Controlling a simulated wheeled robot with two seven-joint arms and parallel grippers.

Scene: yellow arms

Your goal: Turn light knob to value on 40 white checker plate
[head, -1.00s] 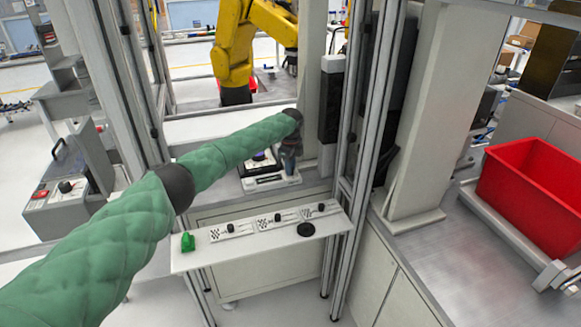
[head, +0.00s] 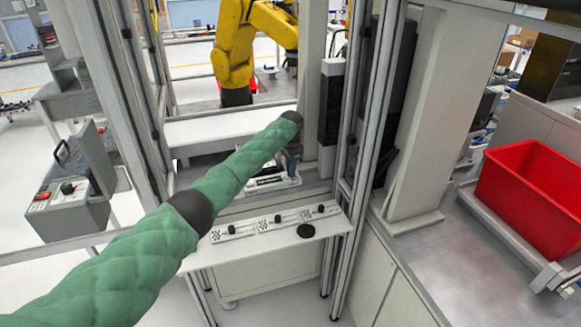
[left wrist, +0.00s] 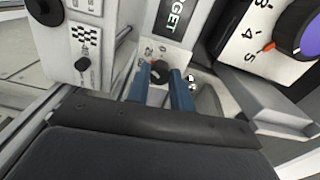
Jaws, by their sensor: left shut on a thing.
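In the left wrist view, my left gripper (left wrist: 159,72) has its two blue fingers on either side of a small dark knob (left wrist: 158,76) with an orange-red mark, and is shut on it. This knob sits on a white panel with a dark label (left wrist: 176,18) ending in "GET". In the head view, the left gripper (head: 292,162) is at the white device (head: 268,184) behind the shelf; its fingers are hard to make out. A white checker plate (left wrist: 85,35) with a black knob (left wrist: 82,64) shows at left in the wrist view, apart from the gripper. The right gripper is out of view.
The narrow white shelf (head: 258,252) carries several checker plates with black knobs and a black disc (head: 306,230). A numbered dial (left wrist: 300,32) is close at the wrist view's upper right. Metal posts (head: 365,120) stand right of the gripper; a red bin (head: 530,190) is farther right.

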